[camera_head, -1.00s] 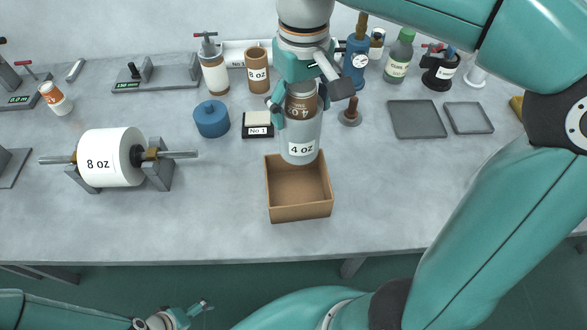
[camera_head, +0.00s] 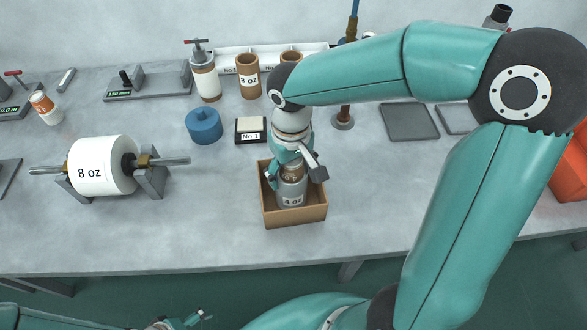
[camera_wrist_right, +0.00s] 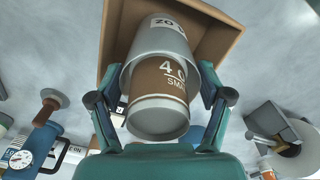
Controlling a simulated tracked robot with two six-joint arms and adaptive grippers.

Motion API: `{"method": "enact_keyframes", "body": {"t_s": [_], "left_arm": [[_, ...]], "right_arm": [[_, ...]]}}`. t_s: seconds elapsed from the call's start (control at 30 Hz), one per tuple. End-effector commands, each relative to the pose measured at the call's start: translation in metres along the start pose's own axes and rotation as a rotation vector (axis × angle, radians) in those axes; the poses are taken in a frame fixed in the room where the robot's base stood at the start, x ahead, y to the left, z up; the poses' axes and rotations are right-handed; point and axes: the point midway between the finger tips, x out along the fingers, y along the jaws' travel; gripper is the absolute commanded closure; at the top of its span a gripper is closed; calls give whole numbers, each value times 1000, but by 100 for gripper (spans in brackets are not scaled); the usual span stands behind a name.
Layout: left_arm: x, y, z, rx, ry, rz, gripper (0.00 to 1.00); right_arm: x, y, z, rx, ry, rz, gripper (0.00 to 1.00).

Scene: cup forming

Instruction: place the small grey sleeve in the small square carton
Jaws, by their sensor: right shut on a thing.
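The small grey sleeve (camera_head: 291,192), with a white label, stands inside the small square carton (camera_head: 296,220), its upper part above the walls. A brown printed cup shows at its near end in the right wrist view (camera_wrist_right: 160,85). My right gripper (camera_head: 293,172) is shut on the sleeve from above, one finger on each side. In the right wrist view the sleeve (camera_wrist_right: 162,42) points into the open carton (camera_wrist_right: 225,38). Whether it touches the carton floor is hidden. My left gripper (camera_head: 200,318) is low at the bottom edge, partly cut off.
A white 8 oz roll (camera_head: 103,165) on a stand is left of the carton. Brown cups (camera_head: 248,76) are farther back. The table front left of the carton is clear.

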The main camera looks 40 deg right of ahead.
Motion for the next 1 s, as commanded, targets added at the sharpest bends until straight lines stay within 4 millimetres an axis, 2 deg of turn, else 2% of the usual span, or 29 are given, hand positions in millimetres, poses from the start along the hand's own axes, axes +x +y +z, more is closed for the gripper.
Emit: {"method": "enact_keyframes", "body": {"t_s": [0.37, 0.4, 0.5, 0.83, 1.0], "left_arm": [[3, -1, 0, 0, 0, 0, 0], [2, -1, 0, 0, 0, 0, 0], [2, -1, 0, 0, 0, 0, 0], [2, 0, 0, 0, 0, 0, 0], [0, 0, 0, 0, 0, 0, 0]], "right_arm": [[6, 0, 0, 0, 1, 0, 72], [6, 0, 0, 0, 1, 0, 19], [5, 0, 0, 0, 1, 0, 2], [4, 0, 0, 0, 1, 0, 0], [-3, 0, -1, 1, 4, 0, 0]]}}
